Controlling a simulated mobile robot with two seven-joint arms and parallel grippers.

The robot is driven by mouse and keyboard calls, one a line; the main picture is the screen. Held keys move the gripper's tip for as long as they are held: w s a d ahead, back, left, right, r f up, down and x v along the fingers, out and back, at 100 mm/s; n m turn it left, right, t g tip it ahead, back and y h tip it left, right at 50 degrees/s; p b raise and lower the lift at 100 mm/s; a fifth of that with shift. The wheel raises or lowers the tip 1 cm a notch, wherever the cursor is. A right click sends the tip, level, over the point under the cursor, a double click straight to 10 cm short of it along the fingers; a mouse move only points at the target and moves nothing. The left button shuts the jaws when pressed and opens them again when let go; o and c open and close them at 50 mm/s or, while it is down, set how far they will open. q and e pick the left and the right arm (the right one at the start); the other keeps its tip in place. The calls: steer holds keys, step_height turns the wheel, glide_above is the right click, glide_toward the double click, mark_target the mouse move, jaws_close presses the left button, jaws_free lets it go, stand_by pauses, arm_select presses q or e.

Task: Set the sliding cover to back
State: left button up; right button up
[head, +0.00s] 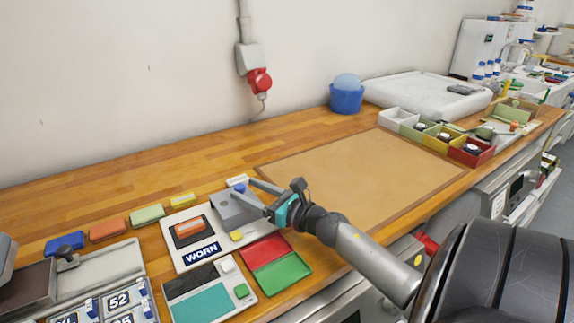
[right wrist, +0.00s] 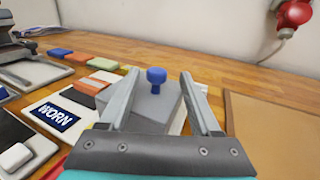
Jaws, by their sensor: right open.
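A white panel (head: 180,258) marked WORN lies on the wooden bench, with a grey sliding cover (head: 232,212) at its right part. The cover carries a blue knob (right wrist: 156,78), which also shows in the head view near the far edge of the cover. My right gripper (head: 245,192) is over the cover. In the right wrist view its open fingers stand to either side of the knob, and I see no clear contact. A yellow piece (head: 236,236) sits on the panel near the cover. My left gripper is not in view.
Several coloured blocks (head: 148,214) lie in a row behind the panel. A red and green tray (head: 281,273) and a teal-pad box (head: 205,302) lie in front. A brown mat (head: 365,170) leaves free room to the right. A blue bucket (head: 346,98) stands behind.

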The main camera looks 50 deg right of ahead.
steer(key=s, duration=0.4)
steer(key=s+d, duration=0.1)
steer(key=s, duration=0.7)
steer(key=shift+s+d, duration=0.2)
steer(key=shift+d, duration=0.15)
